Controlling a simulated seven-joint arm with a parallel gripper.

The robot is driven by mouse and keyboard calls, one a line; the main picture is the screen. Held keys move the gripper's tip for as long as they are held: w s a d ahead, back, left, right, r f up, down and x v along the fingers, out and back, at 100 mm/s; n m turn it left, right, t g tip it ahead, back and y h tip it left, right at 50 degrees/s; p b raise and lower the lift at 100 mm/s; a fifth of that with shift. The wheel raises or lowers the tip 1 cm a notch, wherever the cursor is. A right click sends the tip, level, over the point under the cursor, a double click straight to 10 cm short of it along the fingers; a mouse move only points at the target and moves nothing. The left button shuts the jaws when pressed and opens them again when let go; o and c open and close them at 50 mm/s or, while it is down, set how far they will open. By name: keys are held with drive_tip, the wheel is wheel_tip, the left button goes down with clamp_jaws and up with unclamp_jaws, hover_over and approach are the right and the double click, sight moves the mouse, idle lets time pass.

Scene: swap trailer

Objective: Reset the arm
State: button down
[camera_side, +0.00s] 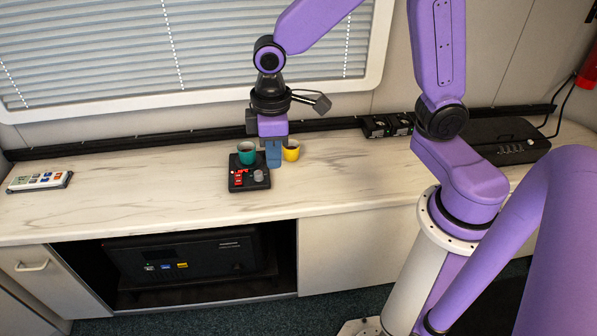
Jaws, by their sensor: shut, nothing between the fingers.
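My gripper (273,164) points straight down over the counter at the middle of the picture. Its bluish fingers are shut with nothing between them. A teal cup (247,156) stands on the black device (249,184) with red lit marks and a grey knob, just left of the fingers. A yellow cup (291,153) stands on the counter just right of the fingers, partly hidden behind them. I cannot tell whether the fingertips touch the device or the counter.
The marbled counter (150,187) is clear between the white button panel (39,181) at left and the black device. Black boxes (387,125) stand at the back right, with a larger black case (508,138) farther right. A window blind (180,50) hangs behind.

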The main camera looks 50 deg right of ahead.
drive_tip(key=s+d+r+n, duration=0.1)
drive_tip(key=s+d+n, duration=0.1)
drive_tip(key=s, duration=0.7)
drive_tip(key=s+d+r+n, duration=0.2)
drive_tip(key=s+d, duration=0.3)
drive_tip(key=s, duration=0.4)
drive_tip(key=shift+s+d, duration=0.15)
drive_tip(key=shift+d, duration=0.05)
